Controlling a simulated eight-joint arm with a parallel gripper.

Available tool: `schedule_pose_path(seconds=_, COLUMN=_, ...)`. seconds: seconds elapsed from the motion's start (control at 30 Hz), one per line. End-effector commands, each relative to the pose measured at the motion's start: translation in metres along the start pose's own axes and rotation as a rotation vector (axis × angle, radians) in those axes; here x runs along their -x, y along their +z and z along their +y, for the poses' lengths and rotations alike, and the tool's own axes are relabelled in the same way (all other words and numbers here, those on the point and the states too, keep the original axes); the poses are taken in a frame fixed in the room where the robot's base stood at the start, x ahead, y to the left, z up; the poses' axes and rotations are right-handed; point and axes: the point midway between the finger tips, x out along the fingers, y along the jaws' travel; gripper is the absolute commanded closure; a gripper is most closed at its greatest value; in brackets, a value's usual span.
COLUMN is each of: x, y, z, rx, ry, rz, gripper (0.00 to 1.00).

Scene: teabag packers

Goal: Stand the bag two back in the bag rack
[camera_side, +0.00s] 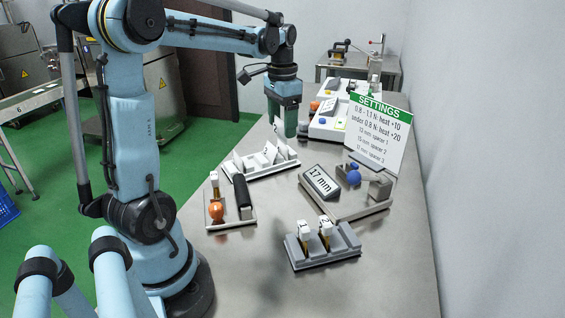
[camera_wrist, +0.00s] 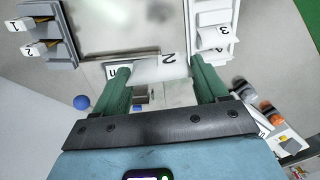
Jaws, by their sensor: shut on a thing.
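My gripper (camera_side: 285,118) is high over the table in the side view, fingers pointing down. In the wrist view its green fingers (camera_wrist: 161,68) are shut on bag two (camera_wrist: 150,70), a white piece with a 2 on it; a sliver shows beside the fingers in the side view (camera_side: 275,124). The bag is clear of the rack.
A second grey rack (camera_side: 325,262) in front holds pieces marked 1 and 2. A 17 mm block (camera_side: 320,182) lies on a stand beside a blue ball (camera_side: 354,178). A holder has an orange ball (camera_side: 216,212). A SETTINGS sign (camera_side: 378,130) stands by a white machine (camera_side: 328,130).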

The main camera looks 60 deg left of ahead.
Motion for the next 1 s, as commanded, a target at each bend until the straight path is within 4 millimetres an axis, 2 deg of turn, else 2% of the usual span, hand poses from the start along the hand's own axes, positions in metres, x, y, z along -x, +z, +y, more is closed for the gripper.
schedule_pose_path(seconds=0.4, x=-0.047, y=0.02, z=-0.078, rx=0.007, ry=0.0, rz=0.0, gripper=0.55)
schedule_pose_path(seconds=0.53, x=-0.06, y=0.025, z=-0.099, rx=0.005, ry=0.0, rz=0.0, gripper=0.55)
schedule_pose_path(seconds=0.77, x=-0.071, y=0.028, z=-0.113, rx=0.002, ry=0.0, rz=0.0, gripper=0.55)
schedule_pose_path(seconds=1.0, x=-0.101, y=0.028, z=-0.112, rx=0.002, ry=0.0, rz=0.0, gripper=0.55)
